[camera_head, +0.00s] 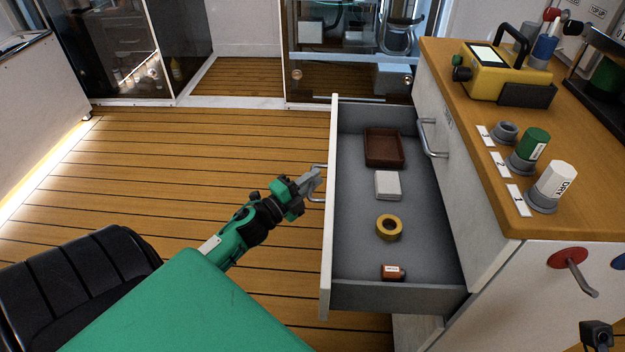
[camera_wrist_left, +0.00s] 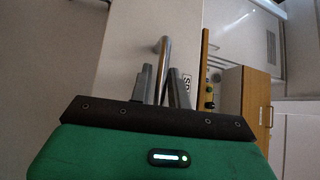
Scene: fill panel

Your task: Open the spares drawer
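The spares drawer (camera_head: 324,215) stands pulled far out of the white cabinet, and its grey inside is in open view. Inside lie a brown tray (camera_head: 384,162), a white box (camera_head: 388,198), a yellow tape roll (camera_head: 389,238) and a small red-brown item (camera_head: 393,272). My left gripper (camera_head: 314,180) is at the metal handle on the drawer's front. In the left wrist view the fingers (camera_wrist_left: 161,88) stand on both sides of the handle bar (camera_wrist_left: 162,50) and appear closed on it. A partly hidden label (camera_wrist_left: 186,88) shows beside the fingers. I cannot make out my right gripper.
A wooden counter (camera_head: 455,130) above the drawer holds a yellow device (camera_head: 487,75) and several cylinders in sockets. A second handle (camera_head: 430,138) is on the cabinet. A red valve with a lever (camera_head: 570,258) is at right. Wood floor (camera_head: 160,160) left of the drawer is clear.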

